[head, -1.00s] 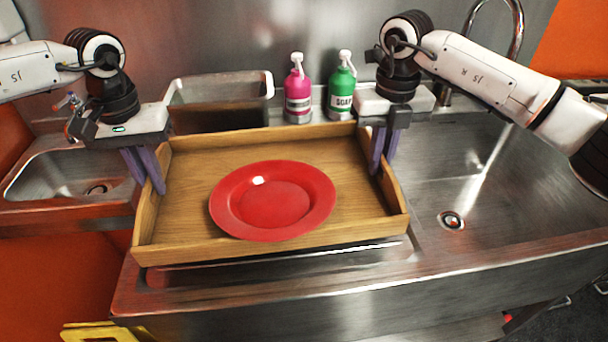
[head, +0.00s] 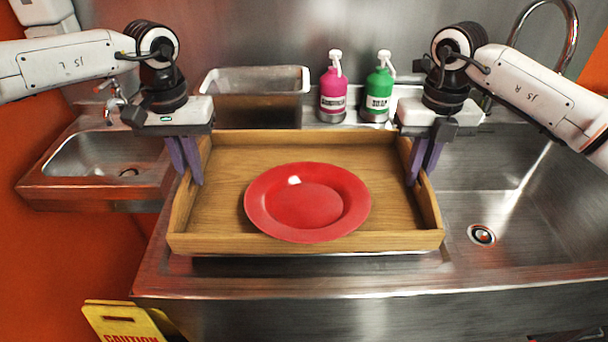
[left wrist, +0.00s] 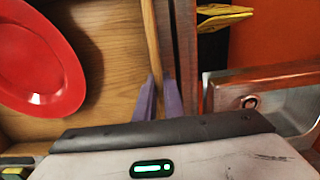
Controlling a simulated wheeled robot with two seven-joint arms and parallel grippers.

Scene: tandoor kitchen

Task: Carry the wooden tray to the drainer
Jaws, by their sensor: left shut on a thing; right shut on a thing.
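The wooden tray (head: 215,242) is level over the metal drainer (head: 290,273), left of the large sink basin; I cannot tell whether it touches the surface. A red plate (head: 307,202) lies in it, and the plate also shows in the left wrist view (left wrist: 38,62). My left gripper (head: 186,163) is shut on the tray's left wall; its purple fingers straddle that wall in the left wrist view (left wrist: 158,98). My right gripper (head: 424,163) is shut on the tray's right wall.
A pink bottle (head: 332,95) and a green soap bottle (head: 378,95) stand behind the tray, beside a metal bin (head: 255,105). The large basin (head: 530,215) is at right. A small hand sink (head: 110,160) is at left. A yellow caution sign (head: 125,322) stands low at left.

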